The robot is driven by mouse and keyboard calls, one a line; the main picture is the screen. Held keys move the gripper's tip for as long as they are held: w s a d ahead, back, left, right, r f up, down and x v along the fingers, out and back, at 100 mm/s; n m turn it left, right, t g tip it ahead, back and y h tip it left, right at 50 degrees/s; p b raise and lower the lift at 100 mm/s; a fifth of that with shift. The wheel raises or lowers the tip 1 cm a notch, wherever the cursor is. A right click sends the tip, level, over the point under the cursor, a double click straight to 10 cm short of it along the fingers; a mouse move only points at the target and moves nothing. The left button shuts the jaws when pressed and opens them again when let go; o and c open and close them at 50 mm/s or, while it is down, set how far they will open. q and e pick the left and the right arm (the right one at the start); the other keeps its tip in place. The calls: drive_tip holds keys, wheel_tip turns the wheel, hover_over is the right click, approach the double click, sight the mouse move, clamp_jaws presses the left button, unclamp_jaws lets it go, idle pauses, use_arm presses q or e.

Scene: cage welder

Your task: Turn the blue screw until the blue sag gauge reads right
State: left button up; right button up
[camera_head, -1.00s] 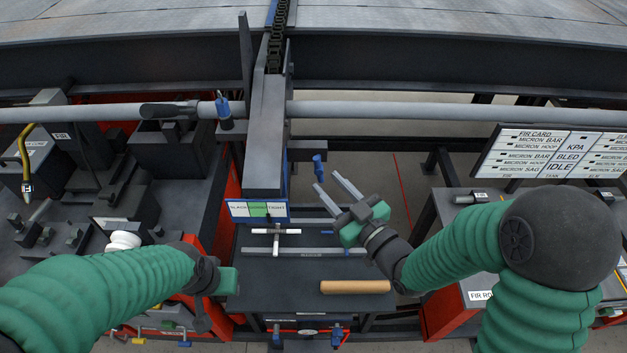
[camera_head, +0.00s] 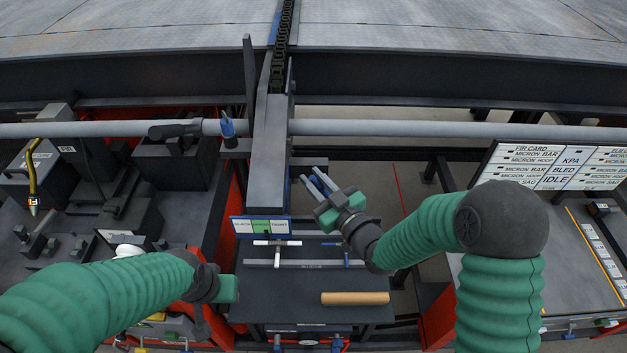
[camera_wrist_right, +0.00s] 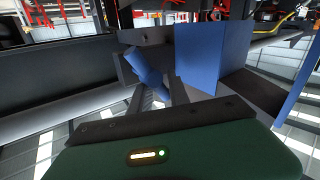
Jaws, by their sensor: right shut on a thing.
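The blue screw (camera_head: 321,173) sticks out at the right side of the grey central post. My right gripper (camera_head: 312,183) has its two fingers on either side of it and is shut on it. In the right wrist view the blue screw (camera_wrist_right: 147,70) lies tilted between the fingers. The sag gauge (camera_head: 265,227) is a blue-edged plate with white, green and white fields, lettered slack and tight at its ends, on the front of the post. I cannot make out a pointer on it. My left gripper (camera_head: 228,289) hangs at the lower left, its fingers not visible.
A dark bench (camera_head: 300,280) below the post holds a white T-handled tool (camera_head: 277,243), a long grey bar and a wooden roller (camera_head: 355,298). A grey pipe (camera_head: 400,129) crosses behind. A lettered board (camera_head: 555,165) stands at right, dark machinery at left.

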drive_tip(key=shift+d+f, duration=0.25)
drive_tip(key=shift+d, duration=0.4)
clamp_jaws()
drive_tip(key=shift+s+a, duration=0.15)
drive_tip(key=shift+a, duration=0.15)
drive_tip(key=shift+n+g+b, duration=0.35)
drive_tip(key=shift+n+g, duration=0.15)
drive_tip(key=shift+n, duration=0.1)
drive_tip(key=shift+a+f+n+g+h+b, duration=0.15)
drive_tip(key=shift+a+n+g+h+b, duration=0.15)
drive_tip(key=shift+n+g+h+b, duration=0.5)
use_arm(q)
drive_tip(key=shift+d+f+b, duration=0.3)
drive_tip(key=shift+f+b, duration=0.05)
drive_tip(key=shift+f, duration=0.55)
drive_tip(key=shift+d+f+b, duration=0.25)
drive_tip(key=shift+f+b, duration=0.05)
drive_tip(key=shift+f, duration=0.55)
use_arm(e)
drive_tip(key=shift+a+f+n+h, duration=0.1)
drive_tip(key=shift+n+h, duration=0.9)
drive_tip(key=shift+n, duration=0.3)
drive_tip(key=o, duration=0.7)
unclamp_jaws()
drive_tip(key=shift+o, duration=0.2)
